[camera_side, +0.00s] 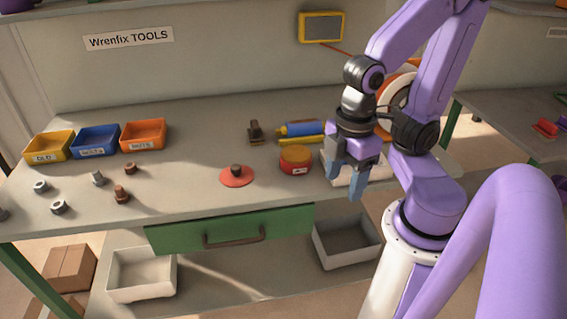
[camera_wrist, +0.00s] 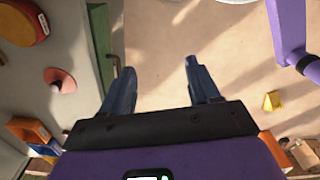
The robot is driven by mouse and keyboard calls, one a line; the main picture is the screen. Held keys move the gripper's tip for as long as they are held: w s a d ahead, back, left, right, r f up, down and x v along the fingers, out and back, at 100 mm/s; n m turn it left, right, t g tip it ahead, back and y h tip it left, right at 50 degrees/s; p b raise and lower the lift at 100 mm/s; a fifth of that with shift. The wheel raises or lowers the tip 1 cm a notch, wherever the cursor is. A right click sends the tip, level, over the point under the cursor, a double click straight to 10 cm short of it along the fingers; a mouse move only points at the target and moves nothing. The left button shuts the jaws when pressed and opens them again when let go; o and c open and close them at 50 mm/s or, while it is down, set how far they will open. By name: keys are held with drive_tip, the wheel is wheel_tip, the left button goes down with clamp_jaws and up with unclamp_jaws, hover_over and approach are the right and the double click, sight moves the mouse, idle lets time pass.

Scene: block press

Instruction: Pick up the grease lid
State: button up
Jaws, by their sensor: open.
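A flat red disc with a dark knob, seemingly the grease lid (camera_side: 237,176), lies on the workbench left of a round red and yellow tin (camera_side: 295,160). In the wrist view the lid (camera_wrist: 60,80) is at the left, near the bench edge, with the tin (camera_wrist: 24,22) above it in the picture. My gripper (camera_side: 345,184) is open and empty, to the right of the tin and lid in the side view. In the wrist view its two fingers (camera_wrist: 159,68) are spread apart with only floor showing between them.
Yellow, blue and orange bins (camera_side: 95,141) stand at the bench's left, with several nuts and bolts in front. A blue and yellow tube (camera_side: 298,129) lies behind the tin. A green drawer (camera_side: 230,229) is under the front edge. Bench around the lid is clear.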

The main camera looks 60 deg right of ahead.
drive_tip(key=w+a+r, duration=0.1)
drive_tip(key=w+a, duration=0.2)
drive_tip(key=w, duration=0.6)
drive_tip(key=n+h, duration=0.1)
drive_tip(key=h, duration=0.1)
hover_over(235, 167)
drive_tip(key=a, duration=0.2)
drive_tip(key=f, duration=0.2)
drive_tip(key=shift+g, duration=0.4)
drive_tip(key=f, duration=0.5)
drive_tip(key=d+f, duration=0.1)
drive_tip(key=f, duration=0.5)
drive_tip(key=d+f, duration=0.1)
drive_tip(key=f, duration=0.4)
drive_tip(key=shift+f, duration=0.3)
drive_tip(key=shift+c, duration=0.2)
drive_tip(key=c, duration=1)
